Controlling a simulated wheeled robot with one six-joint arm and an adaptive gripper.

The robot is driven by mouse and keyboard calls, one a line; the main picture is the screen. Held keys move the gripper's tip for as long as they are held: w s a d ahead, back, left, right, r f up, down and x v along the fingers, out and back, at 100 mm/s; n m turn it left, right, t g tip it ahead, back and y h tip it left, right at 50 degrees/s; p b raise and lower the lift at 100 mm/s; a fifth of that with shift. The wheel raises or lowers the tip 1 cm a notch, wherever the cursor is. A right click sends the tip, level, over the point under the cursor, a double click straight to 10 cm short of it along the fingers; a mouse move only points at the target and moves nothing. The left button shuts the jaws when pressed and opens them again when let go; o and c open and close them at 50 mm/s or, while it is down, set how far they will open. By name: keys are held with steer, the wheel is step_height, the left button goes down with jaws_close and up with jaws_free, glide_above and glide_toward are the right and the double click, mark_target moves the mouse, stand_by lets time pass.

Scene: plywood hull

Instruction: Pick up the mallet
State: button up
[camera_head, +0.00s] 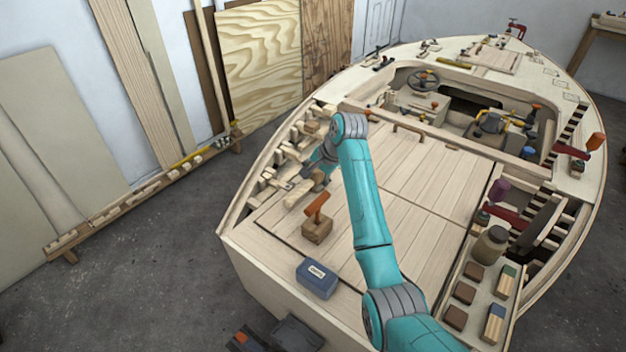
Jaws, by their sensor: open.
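What looks like the mallet (317,231) is a brown wooden block with an orange-red piece rising from its top. It stands on the pale plank deck (390,200), left of my arm. My gripper (303,180) is beyond it, farther up the picture, close to the left side of the hull. The gripper is open and apart from the block. Its fingertips are small and partly lost against pale wooden pieces, so whether they touch any of these cannot be told.
A blue-grey box (318,280) sits on the deck nearer the stern. Pale ribs (278,165) line the left hull side. A grab rail (408,132) stands beyond my arm. The middle deck is clear.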

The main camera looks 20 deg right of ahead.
mark_target(307, 185)
steer(key=shift+x, duration=4)
steer(key=shift+w+d, duration=0.1)
steer(key=shift+d, duration=0.1)
jaws_close()
